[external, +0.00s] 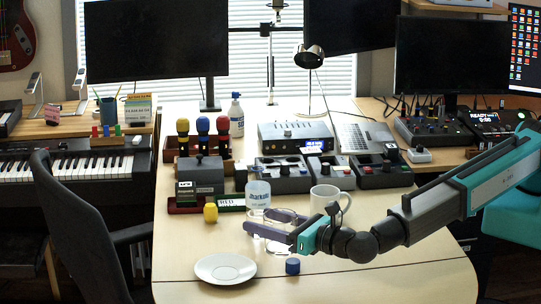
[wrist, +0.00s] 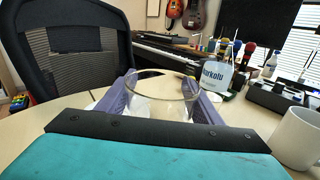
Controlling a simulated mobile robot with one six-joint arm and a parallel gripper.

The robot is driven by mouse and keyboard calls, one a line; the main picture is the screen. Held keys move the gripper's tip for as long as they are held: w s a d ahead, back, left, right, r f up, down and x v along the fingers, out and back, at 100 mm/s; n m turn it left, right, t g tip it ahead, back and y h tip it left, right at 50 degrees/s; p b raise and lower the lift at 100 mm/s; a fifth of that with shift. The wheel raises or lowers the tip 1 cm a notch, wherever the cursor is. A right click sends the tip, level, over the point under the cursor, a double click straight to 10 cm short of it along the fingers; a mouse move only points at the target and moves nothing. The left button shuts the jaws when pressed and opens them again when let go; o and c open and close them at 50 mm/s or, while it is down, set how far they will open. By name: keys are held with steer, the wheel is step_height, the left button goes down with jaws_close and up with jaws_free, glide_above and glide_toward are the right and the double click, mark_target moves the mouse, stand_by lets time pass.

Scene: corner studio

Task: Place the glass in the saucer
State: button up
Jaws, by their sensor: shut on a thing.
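The clear glass (external: 279,246) is between the two purple fingers of my gripper (external: 268,224), over the front part of the wooden table in the external view. In the wrist view the glass (wrist: 161,100) shows its round rim, upright or nearly so, with a finger of my gripper (wrist: 160,98) on each side. Whether its base touches the table is hard to tell. The white saucer (external: 225,268) lies empty on the table, to the left of and nearer the camera than the glass. I cannot make out the saucer clearly in the wrist view.
A white mug (external: 328,201) stands right of the glass. A black chair (external: 85,235) is at left.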

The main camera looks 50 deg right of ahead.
steer(key=w+a+f+p, duration=0.1)
steer(key=w+a, duration=0.7)
steer(key=a, duration=0.2)
steer(key=shift+w+p, duration=0.3)
steer(key=shift+p, duration=0.05)
steer(key=shift+f, duration=0.2)
steer(key=shift+f+p, duration=0.3)
steer(key=shift+f, duration=1.35)
steer(key=shift+f, duration=0.1)
steer(key=o, duration=0.8)
steer(key=shift+f, duration=0.1)
steer(key=o, duration=0.4)
steer(key=shift+o, duration=0.2)
steer(key=shift+r, duration=0.2)
steer(key=s, duration=0.4)
steer(key=s+d+b, duration=0.1)
steer(key=s, duration=0.7)
steer(key=shift+d+b, duration=0.2)
steer(key=shift+b, duration=0.1)
